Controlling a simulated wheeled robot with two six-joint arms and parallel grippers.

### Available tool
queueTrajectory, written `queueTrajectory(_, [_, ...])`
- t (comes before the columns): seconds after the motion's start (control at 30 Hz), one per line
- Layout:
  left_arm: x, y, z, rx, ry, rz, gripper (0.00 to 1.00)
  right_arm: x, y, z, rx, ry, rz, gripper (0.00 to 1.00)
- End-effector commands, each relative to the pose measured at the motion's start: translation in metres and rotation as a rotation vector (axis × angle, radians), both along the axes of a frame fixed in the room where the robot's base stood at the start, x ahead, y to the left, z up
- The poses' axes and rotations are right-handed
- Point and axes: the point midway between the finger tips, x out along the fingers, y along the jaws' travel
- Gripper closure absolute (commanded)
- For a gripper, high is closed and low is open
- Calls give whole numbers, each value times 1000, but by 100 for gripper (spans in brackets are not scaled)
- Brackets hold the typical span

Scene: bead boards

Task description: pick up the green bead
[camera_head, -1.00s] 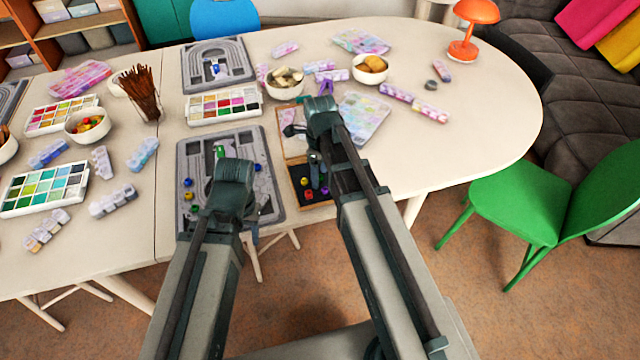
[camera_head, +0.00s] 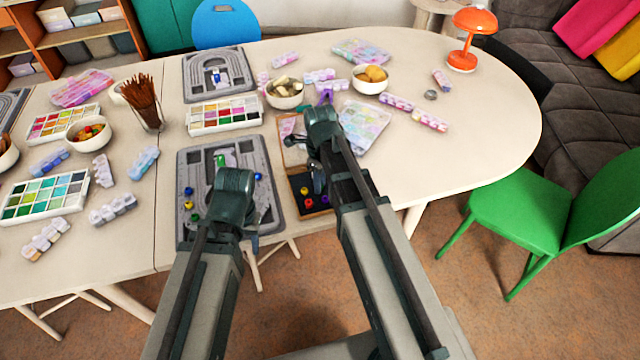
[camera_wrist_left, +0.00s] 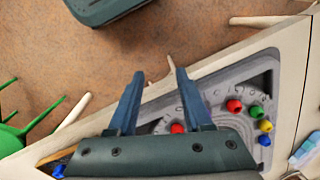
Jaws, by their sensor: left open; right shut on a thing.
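The green bead (camera_wrist_left: 256,112) lies on the grey bead board (camera_wrist_left: 290,62), near a red bead (camera_wrist_left: 234,105), a yellow bead (camera_wrist_left: 265,126) and a blue bead (camera_wrist_left: 264,140) in the left wrist view. In the head view it shows as a small green spot (camera_head: 195,217) at the board's left side. My left gripper (camera_wrist_left: 160,74) is open and empty near the board's front edge, with the bead off to its right in the wrist view. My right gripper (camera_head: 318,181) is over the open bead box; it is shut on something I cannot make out.
The open bead box (camera_head: 318,213) holds yellow, red and purple beads. A green piece (camera_head: 220,160) sits farther back on the board. The table's right end is mostly clear.

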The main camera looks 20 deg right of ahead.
Motion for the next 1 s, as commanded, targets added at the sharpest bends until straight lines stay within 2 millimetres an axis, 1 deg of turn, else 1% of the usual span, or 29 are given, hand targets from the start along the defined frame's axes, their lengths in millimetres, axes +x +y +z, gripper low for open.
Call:
queueTrajectory(0.17, [0, 0, 11, 0, 0, 0, 50, 0, 0, 11, 0, 0, 0, 100])
queueTrajectory(0.43, [0, 0, 42, 0, 0, 0, 50, 0, 0, 42, 0, 0, 0, 100])
queueTrajectory(0.5, [0, 0, 37, 0, 0, 1, 50, -15, 11, 37, 0, 0, 4, 100])
queueTrajectory(0.8, [0, 0, 44, 0, 0, 1, 50, -70, 61, 44, 0, 0, 5, 100])
queueTrajectory(1.0, [0, 0, 47, 0, 0, 1, 50, -98, 89, 48, 0, 0, 5, 100])
